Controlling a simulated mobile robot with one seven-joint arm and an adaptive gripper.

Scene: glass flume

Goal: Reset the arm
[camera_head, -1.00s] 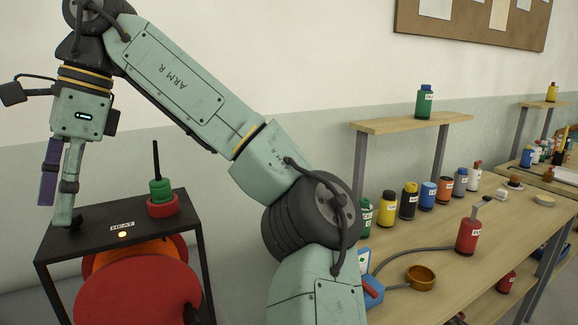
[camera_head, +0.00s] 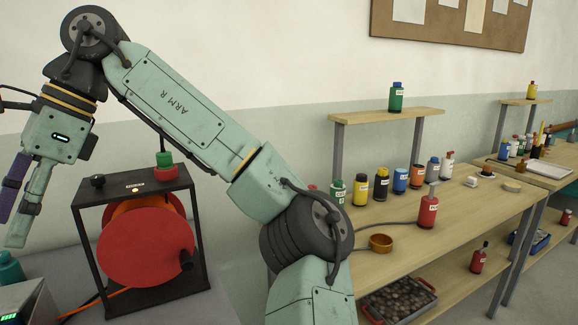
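My arm shows in the head view, rising from the bottom centre, bending at the elbow and reaching over to the left. My gripper (camera_head: 12,222) hangs at the far left, tilted down and to the left. One finger is purple and the other pale green, with a gap between the tips. I see nothing held between them. The gripper is left of the black-framed stand and apart from it in the picture.
A black stand (camera_head: 78,215) holds a red reel (camera_head: 148,245), with a green and red object (camera_head: 165,166) on top. A grey device (camera_head: 25,302) sits bottom left. At right, a wooden bench (camera_head: 440,225) carries several bottles and an orange bowl (camera_head: 381,243).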

